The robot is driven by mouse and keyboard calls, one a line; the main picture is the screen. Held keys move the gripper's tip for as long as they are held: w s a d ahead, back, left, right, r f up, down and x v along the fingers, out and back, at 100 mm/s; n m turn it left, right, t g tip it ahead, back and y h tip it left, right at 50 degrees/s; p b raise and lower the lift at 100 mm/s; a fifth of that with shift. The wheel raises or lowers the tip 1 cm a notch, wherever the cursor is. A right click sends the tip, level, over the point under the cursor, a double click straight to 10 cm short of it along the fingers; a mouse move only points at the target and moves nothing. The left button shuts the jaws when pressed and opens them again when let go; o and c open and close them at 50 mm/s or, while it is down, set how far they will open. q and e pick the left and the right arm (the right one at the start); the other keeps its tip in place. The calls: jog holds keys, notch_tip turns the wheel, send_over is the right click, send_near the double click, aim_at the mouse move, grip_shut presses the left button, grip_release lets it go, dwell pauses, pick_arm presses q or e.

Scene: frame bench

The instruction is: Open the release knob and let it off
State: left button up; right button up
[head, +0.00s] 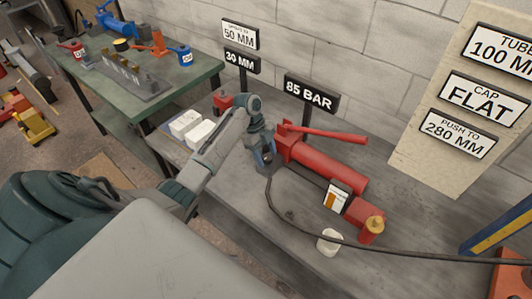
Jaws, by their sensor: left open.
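A red hand pump (330,170) lies on the grey bench, with its red lever (325,132) along the top. A yellow brass-coloured fitting (374,225) stands on the pump's near right end. My left gripper (265,160) is open at the pump's far left end, close to the pump body. I cannot tell whether it touches the pump. No release knob shows clearly; that end of the pump is partly hidden by my gripper. My right gripper is not in view.
A black hose (400,247) loops from the pump's left end across the bench to the right edge. The 85 BAR sign (311,95) stands behind the pump. White blocks (191,127) lie left of my forearm.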

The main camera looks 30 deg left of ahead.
pick_arm(q)
jog(key=c, duration=1)
jog(key=shift+o, duration=0.2)
jog(key=n+p, duration=0.1)
jog(key=n+t+p, duration=0.1)
jog(key=p, duration=0.1)
jog(key=shift+s+r+n, duration=0.15)
jog(key=shift+r+n, duration=0.1)
jog(key=shift+n, duration=0.15)
jog(key=n+t+p, duration=0.1)
jog(key=n+p, duration=0.3)
jog(key=shift+s+n+t+y, duration=0.1)
jog(key=shift+n+t+y, duration=0.2)
jog(key=shift+t+y, duration=0.1)
jog(key=n+p, duration=0.2)
jog(key=n+t+y+p, duration=0.1)
jog(key=n+p, duration=0.1)
jog(key=n, duration=0.1)
jog(key=shift+d+t, duration=0.15)
jog(key=shift+t, duration=0.15)
jog(key=shift+f+n+y+p, duration=0.15)
jog(key=shift+n+y+p, duration=0.65)
jog(key=shift+n+p, duration=0.9)
jog(key=shift+n, duration=0.3)
